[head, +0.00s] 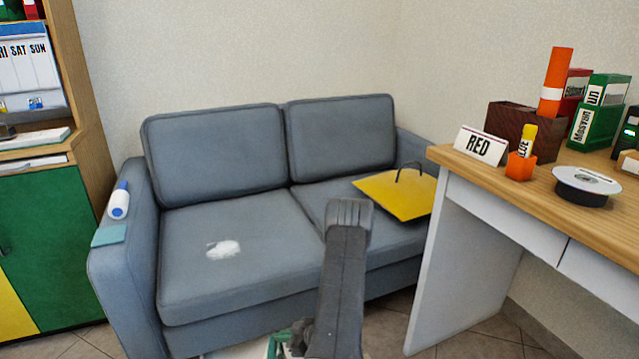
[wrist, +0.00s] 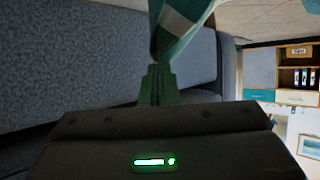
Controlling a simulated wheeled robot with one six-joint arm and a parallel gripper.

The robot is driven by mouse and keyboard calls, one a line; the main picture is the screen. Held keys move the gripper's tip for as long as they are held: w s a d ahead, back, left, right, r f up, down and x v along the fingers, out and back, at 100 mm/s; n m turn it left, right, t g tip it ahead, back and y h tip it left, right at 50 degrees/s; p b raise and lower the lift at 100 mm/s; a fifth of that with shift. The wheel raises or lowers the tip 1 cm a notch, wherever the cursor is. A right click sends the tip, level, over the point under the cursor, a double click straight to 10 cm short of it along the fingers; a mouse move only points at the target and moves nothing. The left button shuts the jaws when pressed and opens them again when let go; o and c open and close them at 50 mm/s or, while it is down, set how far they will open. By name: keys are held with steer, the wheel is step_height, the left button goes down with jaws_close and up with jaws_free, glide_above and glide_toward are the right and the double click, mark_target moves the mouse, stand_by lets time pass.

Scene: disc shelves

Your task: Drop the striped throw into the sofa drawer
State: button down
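The striped throw (wrist: 180,38), teal with a pale grey stripe, hangs between the closed fingers of my gripper (wrist: 158,82) in the wrist view. A teal and white bit of it (head: 279,343) shows at the bottom edge of the head view, beside my arm. The grey-blue sofa (head: 230,260) stands against the wall, and its cushions fill much of the wrist view's left side. A pale strip (head: 235,350) shows low in front of the sofa; I cannot tell whether it is the drawer. My arm hides most of the gripper in the head view.
A yellow folder (head: 395,193) lies on the right seat and a white patch (head: 223,250) on the left seat. A blue-and-white bottle (head: 119,200) and a teal cloth (head: 109,235) are on the left armrest. A desk (head: 450,160) stands close on the right, a shelf unit (head: 85,100) on the left.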

steer(key=shift+f+b, duration=0.45)
steer(key=shift+f, duration=1.6)
steer(key=c, duration=1.6)
jaws_free()
steer(key=shift+o, duration=0.4)
steer(key=o, duration=1.2)
steer(key=shift+o, duration=0.2)
